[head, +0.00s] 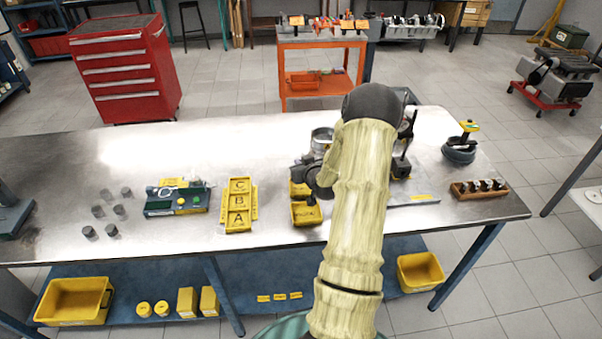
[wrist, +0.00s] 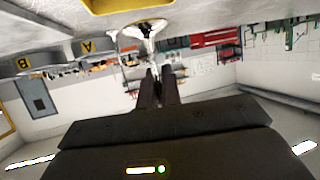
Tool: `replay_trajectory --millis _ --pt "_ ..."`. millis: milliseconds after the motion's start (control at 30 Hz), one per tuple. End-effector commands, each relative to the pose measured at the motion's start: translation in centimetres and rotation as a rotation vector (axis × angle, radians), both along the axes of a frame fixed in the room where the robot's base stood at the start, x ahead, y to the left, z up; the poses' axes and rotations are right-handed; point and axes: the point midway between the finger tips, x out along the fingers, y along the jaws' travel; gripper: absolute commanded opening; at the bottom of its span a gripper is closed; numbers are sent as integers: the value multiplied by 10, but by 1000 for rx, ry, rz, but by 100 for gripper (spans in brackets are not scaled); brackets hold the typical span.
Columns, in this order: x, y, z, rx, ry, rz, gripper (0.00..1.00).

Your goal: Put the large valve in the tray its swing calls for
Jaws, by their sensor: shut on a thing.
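My gripper (wrist: 160,88) shows in the wrist view with its two dark fingers close together, shut on a shiny silver flared piece (wrist: 148,32), which looks like the large valve. In the head view my arm hides most of the gripper and I cannot make out the valve there. A yellow rack of trays marked A (head: 238,219), B (head: 240,202) and C (head: 240,185) stands on the steel bench, left of my arm. Yellow plates marked A (wrist: 88,46) and B (wrist: 23,63) show upside down in the wrist view.
A yellow bin (head: 306,213) sits beside my arm. A gauge stand (head: 404,150) is behind it to the right. A green fixture (head: 177,198) and several grey cylinders (head: 120,211) lie left; a wooden rack (head: 480,189) lies right. The bench's left back is clear.

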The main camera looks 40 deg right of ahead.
Motion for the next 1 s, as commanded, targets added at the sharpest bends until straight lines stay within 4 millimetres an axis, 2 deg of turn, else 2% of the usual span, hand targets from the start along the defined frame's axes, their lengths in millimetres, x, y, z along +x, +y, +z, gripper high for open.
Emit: replay_trajectory --millis 367,700,1000 --pt "0 0 -4 0 0 0 0" --pt "0 0 -41 1 1 0 0" --pt "0 0 -44 -1 -1 0 0"
